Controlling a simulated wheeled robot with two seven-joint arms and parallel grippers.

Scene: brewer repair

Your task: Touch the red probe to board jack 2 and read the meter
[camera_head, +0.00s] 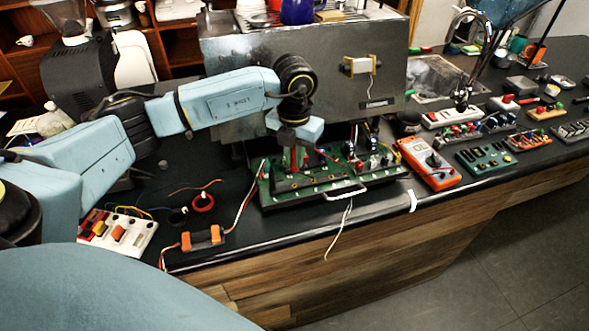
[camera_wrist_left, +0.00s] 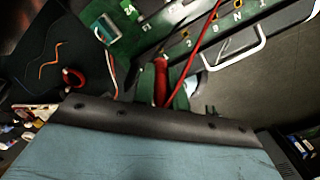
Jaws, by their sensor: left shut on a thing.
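My left gripper (camera_head: 294,158) points down over the green board (camera_head: 330,193) at the front of the metal machine. It is shut on the red probe (camera_wrist_left: 161,80), which shows upright between the fingers in the left wrist view. A red lead (camera_wrist_left: 195,50) runs up past it. The probe tip is hidden, so I cannot tell whether it touches a jack. My right gripper is out of view.
The metal brewer (camera_head: 300,75) stands behind the board. An orange-and-black block (camera_head: 203,238), a red ring (camera_head: 203,202) and a white switch panel (camera_head: 118,232) lie left. More boards (camera_head: 492,158) lie right.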

